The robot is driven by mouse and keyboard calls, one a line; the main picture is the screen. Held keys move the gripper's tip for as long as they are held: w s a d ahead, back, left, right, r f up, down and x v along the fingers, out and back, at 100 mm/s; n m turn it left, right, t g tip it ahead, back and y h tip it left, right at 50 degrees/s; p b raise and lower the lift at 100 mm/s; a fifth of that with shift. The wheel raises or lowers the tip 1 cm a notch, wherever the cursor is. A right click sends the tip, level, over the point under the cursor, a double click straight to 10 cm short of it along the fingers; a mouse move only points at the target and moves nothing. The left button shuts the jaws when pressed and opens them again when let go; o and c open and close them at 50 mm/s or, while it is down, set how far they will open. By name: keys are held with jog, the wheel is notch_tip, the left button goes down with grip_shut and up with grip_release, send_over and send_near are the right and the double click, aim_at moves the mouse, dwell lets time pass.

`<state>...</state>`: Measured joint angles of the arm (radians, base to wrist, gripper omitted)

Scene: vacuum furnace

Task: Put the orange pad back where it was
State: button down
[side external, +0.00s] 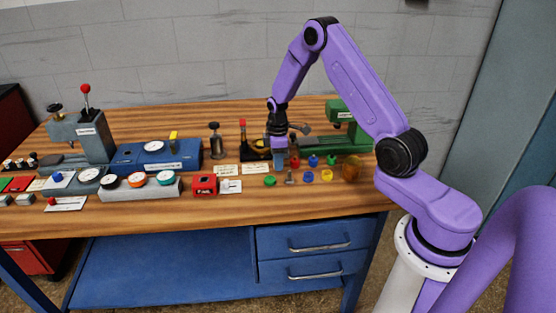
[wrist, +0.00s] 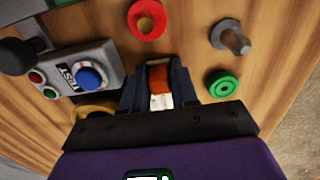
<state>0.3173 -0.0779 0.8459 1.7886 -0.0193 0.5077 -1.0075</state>
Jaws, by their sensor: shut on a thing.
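My gripper (wrist: 160,78) shows in the wrist view with its two dark fingers on either side of a small orange-red piece, which looks like the orange pad (wrist: 158,77). A white label-like patch lies just below the orange in the picture, between the fingers. The fingers hide the pad's sides. In the side view my gripper (side external: 278,163) points down over the right part of the bench, close behind the small coloured parts. The pad cannot be made out there. I cannot tell whether it touches the bench.
A grey box with a blue button (wrist: 89,77) stands left of the fingers in the wrist view. A red ring (wrist: 147,19), a metal bolt (wrist: 236,40) and a green ring (wrist: 223,85) lie around. A green machine (side external: 350,130) stands behind; the bench front (side external: 330,203) is clear.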

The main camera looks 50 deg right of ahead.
jog(key=shift+f, duration=0.1)
jog(key=c, duration=0.9)
grip_release()
jog(key=shift+o, duration=0.2)
notch_tip(320, 180, up, 12)
jog(key=s+a+r, duration=0.2)
jog(key=a, duration=0.3)
jog(key=s+a+r, duration=0.2)
jog(key=a, duration=0.3)
jog(key=s+a+r+n, duration=0.1)
jog(key=s+a+r, duration=0.1)
jog(key=s+a, duration=0.5)
jog(key=s+a+r+n, duration=0.2)
jog(key=s+a, duration=0.1)
jog(key=s, duration=0.8)
jog(key=s+d, duration=0.1)
jog(key=s, duration=1.1)
jog(key=shift+n+y, duration=0.3)
